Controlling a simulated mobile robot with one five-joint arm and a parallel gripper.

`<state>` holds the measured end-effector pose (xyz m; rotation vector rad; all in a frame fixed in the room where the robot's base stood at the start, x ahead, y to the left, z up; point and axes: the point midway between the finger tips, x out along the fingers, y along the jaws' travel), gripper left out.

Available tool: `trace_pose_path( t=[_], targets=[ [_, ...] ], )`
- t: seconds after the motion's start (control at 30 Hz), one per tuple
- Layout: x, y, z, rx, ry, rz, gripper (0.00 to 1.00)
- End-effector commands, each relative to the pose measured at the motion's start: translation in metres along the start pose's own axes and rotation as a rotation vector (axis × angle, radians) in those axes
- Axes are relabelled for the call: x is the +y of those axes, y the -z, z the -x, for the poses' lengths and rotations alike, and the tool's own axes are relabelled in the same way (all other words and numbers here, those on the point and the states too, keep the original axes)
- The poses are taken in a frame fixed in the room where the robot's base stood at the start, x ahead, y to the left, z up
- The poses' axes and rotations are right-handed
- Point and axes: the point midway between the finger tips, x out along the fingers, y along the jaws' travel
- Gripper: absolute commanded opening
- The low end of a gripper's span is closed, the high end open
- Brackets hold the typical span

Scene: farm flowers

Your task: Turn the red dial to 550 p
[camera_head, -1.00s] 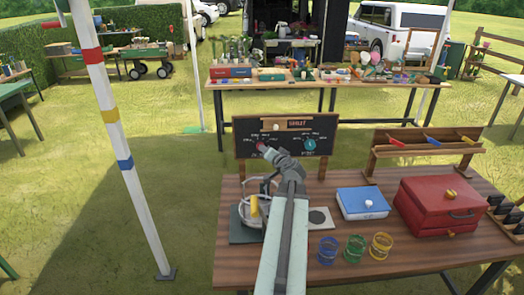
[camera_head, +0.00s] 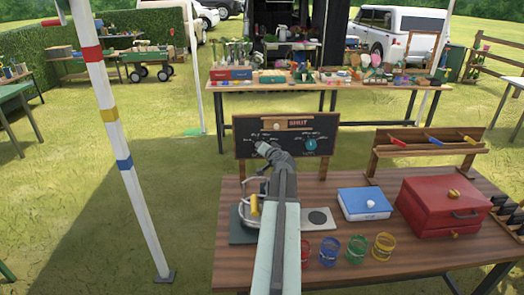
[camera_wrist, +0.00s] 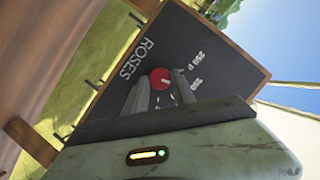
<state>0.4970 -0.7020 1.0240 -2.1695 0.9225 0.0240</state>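The red dial (camera_wrist: 160,77) shows in the wrist view on a dark board (camera_wrist: 185,45), beside the word ROSES. The numbers 200 and 250 p are readable to its right; other marks near it are partly covered. My gripper (camera_wrist: 161,90) has its two fingers apart, one at each side of the dial, with the tips close to it. I cannot tell whether they touch it. A small white mark shows on the dial. In the head view my gripper (camera_head: 263,148) covers the dial at the left of the board (camera_head: 285,126).
A teal dial (camera_head: 310,144) sits at the board's right.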

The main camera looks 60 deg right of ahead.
Motion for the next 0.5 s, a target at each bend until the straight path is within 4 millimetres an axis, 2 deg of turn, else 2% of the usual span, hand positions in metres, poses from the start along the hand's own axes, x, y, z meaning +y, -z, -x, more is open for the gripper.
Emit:
trace_pose_path(
  t=[0.07,0.1,0.2,0.5],
  targets=[
    [0.001,0.0,0.0,0.0,-0.001,0.0,0.0],
    [-0.006,-0.011,0.014,-0.001,0.0,0.001,0.0],
    [0.0,-0.002,0.003,-0.001,0.0,-0.003,0.0],
    [0.002,0.003,0.0,0.005,0.006,-0.021,0.0]
  ],
)
